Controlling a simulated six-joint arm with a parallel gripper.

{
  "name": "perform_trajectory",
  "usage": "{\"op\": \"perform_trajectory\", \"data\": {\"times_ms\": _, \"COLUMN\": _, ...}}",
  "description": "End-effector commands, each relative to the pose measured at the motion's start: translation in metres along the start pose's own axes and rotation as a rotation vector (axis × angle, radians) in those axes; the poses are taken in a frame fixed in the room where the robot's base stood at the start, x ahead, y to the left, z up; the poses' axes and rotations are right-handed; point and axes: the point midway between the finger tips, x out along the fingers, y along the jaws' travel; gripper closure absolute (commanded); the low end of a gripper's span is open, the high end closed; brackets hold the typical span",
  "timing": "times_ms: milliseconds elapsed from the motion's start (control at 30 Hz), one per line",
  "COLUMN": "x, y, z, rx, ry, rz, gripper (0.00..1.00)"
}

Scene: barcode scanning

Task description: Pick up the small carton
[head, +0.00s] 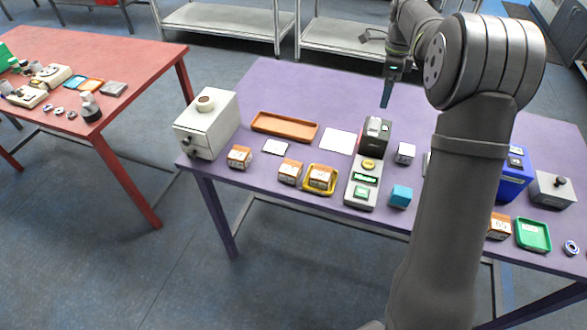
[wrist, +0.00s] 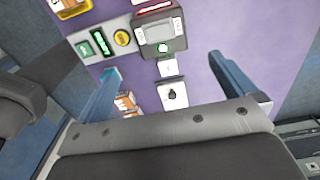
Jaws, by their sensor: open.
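Several small brown-and-white cartons stand on the purple table: one (head: 239,156) at the left, one (head: 290,171) beside the yellow tray, one (head: 320,177) in that tray, and one (head: 498,226) at the right. A small white box (head: 404,153) stands right of the dark scanner device. I cannot tell which one the task means. My gripper (head: 386,98) is above the table behind the scanner device, apart from all cartons. In the wrist view its fingers (wrist: 163,66) are spread with nothing held. A white box with a dark mark (wrist: 173,96) shows between them, farther below.
The dark scanner device (head: 376,135) stands behind a grey unit with a green display (head: 361,185). A teal box (head: 400,196), orange tray (head: 284,126), white cabinet (head: 205,125), blue bin (head: 514,176) and green tray (head: 533,235) share the table. My arm hides part of it.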

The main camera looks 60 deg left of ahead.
Motion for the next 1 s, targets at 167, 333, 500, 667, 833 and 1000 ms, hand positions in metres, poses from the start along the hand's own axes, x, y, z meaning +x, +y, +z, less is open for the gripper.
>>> {"op": "perform_trajectory", "data": {"times_ms": 167, "x": 0.0000, "y": 0.0000, "z": 0.0000, "rx": 0.000, "ry": 0.000, "rz": 0.000, "gripper": 0.00}}
{"op": "perform_trajectory", "data": {"times_ms": 333, "x": 0.0000, "y": 0.0000, "z": 0.0000, "rx": 0.000, "ry": 0.000, "rz": 0.000, "gripper": 0.00}}
{"op": "perform_trajectory", "data": {"times_ms": 500, "x": 0.0000, "y": 0.0000, "z": 0.0000, "rx": 0.000, "ry": 0.000, "rz": 0.000, "gripper": 0.06}}
{"op": "perform_trajectory", "data": {"times_ms": 667, "x": 0.0000, "y": 0.0000, "z": 0.0000, "rx": 0.000, "ry": 0.000, "rz": 0.000, "gripper": 0.36}}
{"op": "perform_trajectory", "data": {"times_ms": 833, "x": 0.0000, "y": 0.0000, "z": 0.0000, "rx": 0.000, "ry": 0.000, "rz": 0.000, "gripper": 0.36}}
{"op": "perform_trajectory", "data": {"times_ms": 1000, "x": 0.0010, "y": 0.0049, "z": 0.0098, "rx": -0.046, "ry": 0.000, "rz": 0.000, "gripper": 0.36}}
